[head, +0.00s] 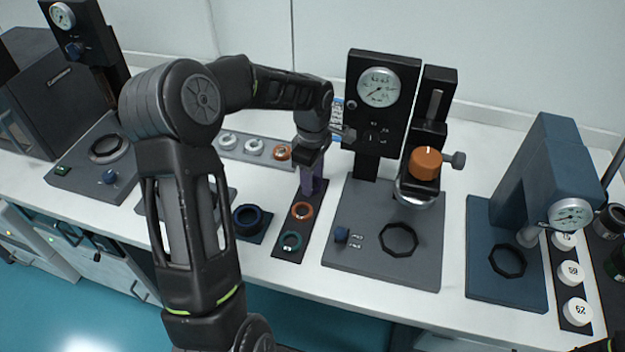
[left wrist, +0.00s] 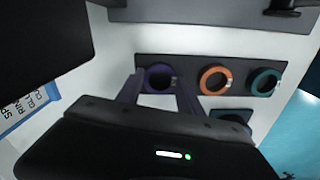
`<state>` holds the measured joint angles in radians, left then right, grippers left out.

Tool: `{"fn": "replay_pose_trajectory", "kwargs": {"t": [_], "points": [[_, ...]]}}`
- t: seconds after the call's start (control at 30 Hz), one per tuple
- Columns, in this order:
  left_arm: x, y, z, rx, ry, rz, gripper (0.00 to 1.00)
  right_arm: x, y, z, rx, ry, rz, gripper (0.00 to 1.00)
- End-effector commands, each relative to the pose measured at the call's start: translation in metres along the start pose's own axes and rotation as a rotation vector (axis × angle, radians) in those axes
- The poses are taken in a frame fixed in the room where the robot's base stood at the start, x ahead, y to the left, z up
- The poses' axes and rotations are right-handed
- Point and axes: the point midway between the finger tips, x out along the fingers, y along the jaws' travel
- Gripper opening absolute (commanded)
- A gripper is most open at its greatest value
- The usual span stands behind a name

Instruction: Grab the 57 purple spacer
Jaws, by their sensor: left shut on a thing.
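The purple spacer (left wrist: 160,77) is a ring at the left end of a dark strip (left wrist: 205,62) in the left wrist view. Its number cannot be read. My left gripper (head: 313,188) points down over the far end of this strip in the head view, and its purple fingers hide the ring there. In the left wrist view the two fingers stand on either side of the ring, and the gripper is shut on it. The ring still appears to be at its place on the strip.
An orange ring (head: 302,211) and a green ring (head: 290,241) share the strip. A gauge stand (head: 384,90) with an orange knob (head: 426,162) rises close on the right. A grey tray (head: 268,160) with rings lies behind.

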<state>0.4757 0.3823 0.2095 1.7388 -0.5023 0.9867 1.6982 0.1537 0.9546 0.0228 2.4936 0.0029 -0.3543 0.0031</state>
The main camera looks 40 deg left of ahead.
Motion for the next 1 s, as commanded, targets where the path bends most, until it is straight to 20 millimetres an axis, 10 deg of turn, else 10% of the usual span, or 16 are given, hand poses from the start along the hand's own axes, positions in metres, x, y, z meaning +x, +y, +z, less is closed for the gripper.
{"fn": "replay_pose_trajectory", "kwargs": {"t": [0.37,1.0], "points": [[-0.032,0.001,0.000,0.000,0.000,0.006,0.05,0.010,0.003,-0.001,-0.002,0.003,-0.003,1.00],[-0.032,-0.154,0.031,0.000,0.000,0.004,0.05,0.050,0.017,-0.003,-0.005,0.008,-0.007,1.00]]}}
